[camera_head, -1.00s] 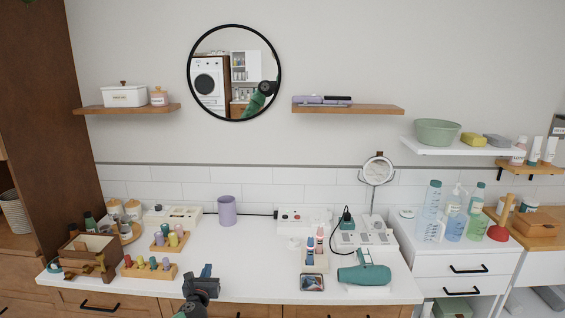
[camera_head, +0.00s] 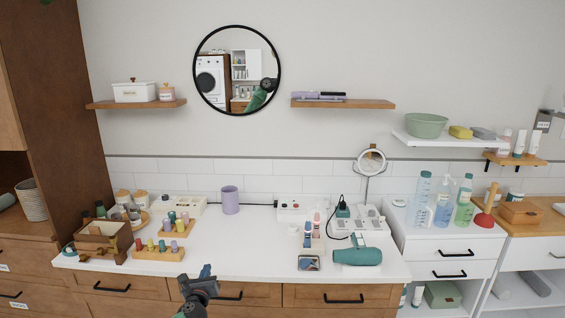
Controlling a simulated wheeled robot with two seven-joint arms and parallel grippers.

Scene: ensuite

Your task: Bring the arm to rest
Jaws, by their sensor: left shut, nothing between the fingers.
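My left gripper (camera_head: 204,277) shows low in the head view, left of the middle, in front of the counter's front edge and its drawers. It is shut and empty, and it touches nothing that I can see. My left arm comes up from the bottom edge below it, and most of that arm is out of the picture. My right gripper is not in view.
The white counter (camera_head: 230,255) is bare in the middle. A wooden peg rack (camera_head: 160,255) and brown box (camera_head: 100,238) stand at left. A teal hair dryer (camera_head: 357,256) lies at right. A white drawer unit (camera_head: 450,240) stands further right.

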